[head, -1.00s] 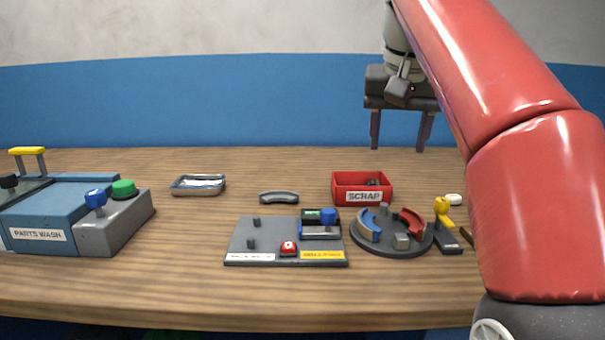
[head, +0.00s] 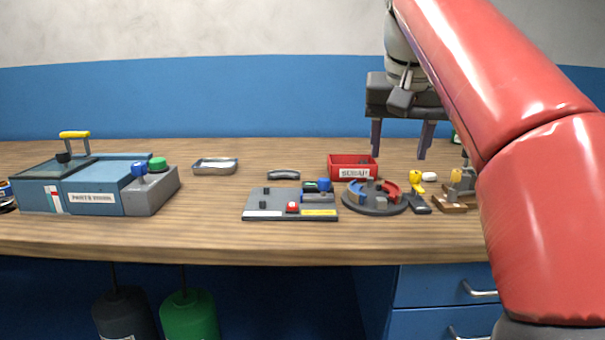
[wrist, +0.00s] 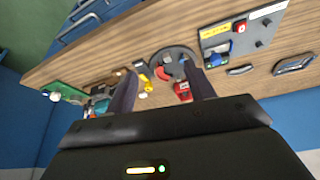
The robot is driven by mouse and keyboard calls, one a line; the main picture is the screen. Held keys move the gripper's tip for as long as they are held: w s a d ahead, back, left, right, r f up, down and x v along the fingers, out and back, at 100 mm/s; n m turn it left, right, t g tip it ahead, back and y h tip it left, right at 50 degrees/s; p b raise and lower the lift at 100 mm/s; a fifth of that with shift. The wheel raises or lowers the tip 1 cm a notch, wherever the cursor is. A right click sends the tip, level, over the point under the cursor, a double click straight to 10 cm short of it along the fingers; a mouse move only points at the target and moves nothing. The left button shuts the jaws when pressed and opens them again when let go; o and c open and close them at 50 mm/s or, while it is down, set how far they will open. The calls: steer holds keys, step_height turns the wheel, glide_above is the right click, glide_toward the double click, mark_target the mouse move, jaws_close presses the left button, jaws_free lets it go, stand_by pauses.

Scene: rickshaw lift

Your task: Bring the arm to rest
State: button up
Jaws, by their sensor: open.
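My gripper (head: 400,139) hangs at the upper right in the head view, its two dark fingers pointing down, apart and empty. It is in the air above the bench's right part, near the red scrap bin (head: 352,168). My red arm fills the right side of that view and hides part of the bench. In the wrist view the two fingers of my gripper (wrist: 163,88) stand apart with nothing between them, high over the bench. The round grey turntable (wrist: 174,62) with red and blue pieces lies below.
The wooden bench (head: 130,239) holds a blue parts washer (head: 92,191) at left, a metal tray (head: 215,166), a grey curved part (head: 284,175), a grey fixture plate (head: 290,215) and a yellow-handled device (head: 417,190). Blue drawers (head: 445,287) sit below at right.

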steer(key=s+f, duration=0.6)
steer(key=f, duration=0.4)
steer(key=s+f+n, duration=0.1)
steer(key=s+f, duration=0.5)
steer(key=f, duration=0.4)
steer(key=s+f+n+t+y, duration=0.1)
steer(key=s+f, duration=0.6)
steer(key=f, duration=0.3)
steer(key=shift+d+f, duration=0.35)
